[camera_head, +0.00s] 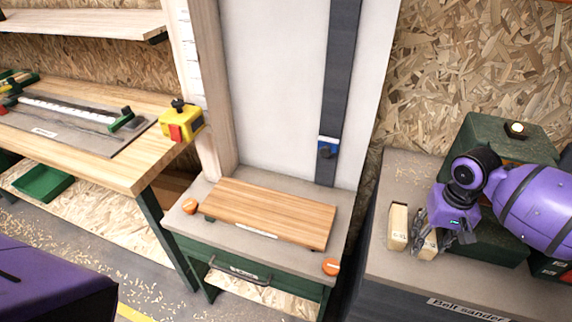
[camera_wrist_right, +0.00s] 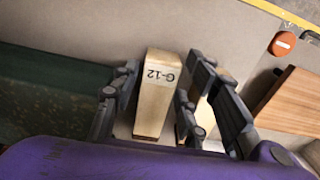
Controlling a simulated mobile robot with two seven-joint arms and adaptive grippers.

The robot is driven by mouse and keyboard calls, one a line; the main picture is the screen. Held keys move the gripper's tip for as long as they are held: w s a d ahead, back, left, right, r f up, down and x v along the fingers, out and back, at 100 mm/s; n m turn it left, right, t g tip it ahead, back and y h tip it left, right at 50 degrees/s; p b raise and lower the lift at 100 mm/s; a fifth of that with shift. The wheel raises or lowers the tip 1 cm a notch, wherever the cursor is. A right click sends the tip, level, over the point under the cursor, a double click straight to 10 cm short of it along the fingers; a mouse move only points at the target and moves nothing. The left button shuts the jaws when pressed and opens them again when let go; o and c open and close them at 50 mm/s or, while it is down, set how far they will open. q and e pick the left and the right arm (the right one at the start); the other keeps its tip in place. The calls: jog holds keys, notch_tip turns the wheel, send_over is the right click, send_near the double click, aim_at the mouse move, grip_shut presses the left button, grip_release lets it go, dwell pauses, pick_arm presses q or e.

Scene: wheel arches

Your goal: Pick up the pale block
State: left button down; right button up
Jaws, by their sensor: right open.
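Two pale blocks lie side by side on the grey bench top at the right in the head view. The left one (camera_head: 398,225) is clear of the fingers. The other pale block (camera_head: 430,244) is partly hidden by my right gripper (camera_head: 440,232). In the right wrist view, a pale block labelled G-12 (camera_wrist_right: 152,104) lies between the open fingers of my right gripper (camera_wrist_right: 162,70). Small gaps seem to show beside it. The second block (camera_wrist_right: 203,112) is mostly hidden behind the right-hand finger. My left gripper is out of view.
A dark green machine (camera_head: 500,135) stands behind my right arm on the grey bench (camera_head: 390,265). A machine with a wooden board (camera_head: 270,212) and orange knobs stands in the middle. A wooden workbench (camera_head: 110,160) is at the left.

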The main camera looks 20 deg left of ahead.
jog(key=shift+f, duration=1.1)
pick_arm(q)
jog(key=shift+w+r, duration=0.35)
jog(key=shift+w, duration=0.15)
pick_arm(e)
jog(key=shift+w, duration=0.1)
jog(key=c, duration=0.9)
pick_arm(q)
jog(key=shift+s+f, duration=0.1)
pick_arm(e)
jog(key=shift+r, duration=0.15)
